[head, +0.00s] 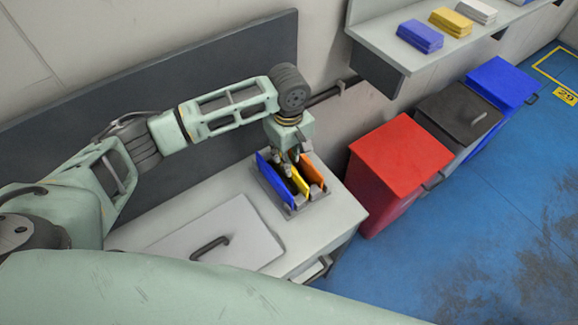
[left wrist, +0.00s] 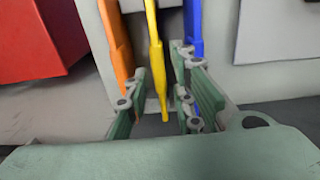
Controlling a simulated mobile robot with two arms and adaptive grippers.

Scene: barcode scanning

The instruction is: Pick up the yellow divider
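The yellow divider (head: 300,184) stands in a grey rack (head: 292,211) on the bench, between a blue divider (head: 273,180) and an orange divider (head: 308,170). My left gripper (head: 289,164) points down over the rack. In the left wrist view my left gripper (left wrist: 160,85) is open. Its fingers are on either side of the yellow divider (left wrist: 154,45), with visible gaps. The orange divider (left wrist: 115,40) is outside one finger and the blue divider (left wrist: 193,25) outside the other. My right gripper is not in view.
A grey lidded panel with a handle (head: 216,236) lies on the bench left of the rack. Red (head: 399,157), dark grey (head: 458,117) and blue (head: 502,82) bins stand right. A wall shelf (head: 378,50) holds coloured stacks. The dark backboard (head: 200,75) is behind my arm.

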